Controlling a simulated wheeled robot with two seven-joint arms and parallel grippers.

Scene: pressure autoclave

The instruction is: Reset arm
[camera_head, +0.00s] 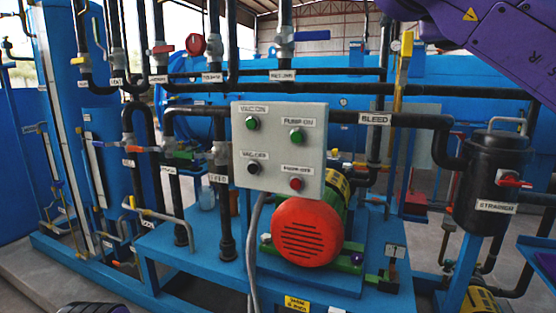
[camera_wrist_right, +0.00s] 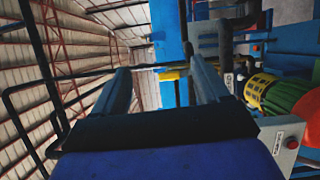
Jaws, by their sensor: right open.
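My right arm (camera_head: 495,40) crosses the top right corner of the head view as a purple link; its gripper is outside that view. In the right wrist view my right gripper (camera_wrist_right: 158,70) has its two dark fingers spread apart with nothing between them. Beyond the fingers are a blue upright and the roof structure, and the picture is turned sideways. My left gripper is in neither view. A dark piece with a purple edge shows at the bottom left of the head view; I cannot tell what part it is.
A grey control box (camera_head: 315,165) with green, black and red buttons stands mid-view; it also shows in the wrist view (camera_wrist_right: 276,133). Around it are a red-faced motor (camera_head: 303,232), dark pipes, a black strainer (camera_head: 490,185) and a large blue vessel (camera_head: 340,91). Concrete floor shows at lower left.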

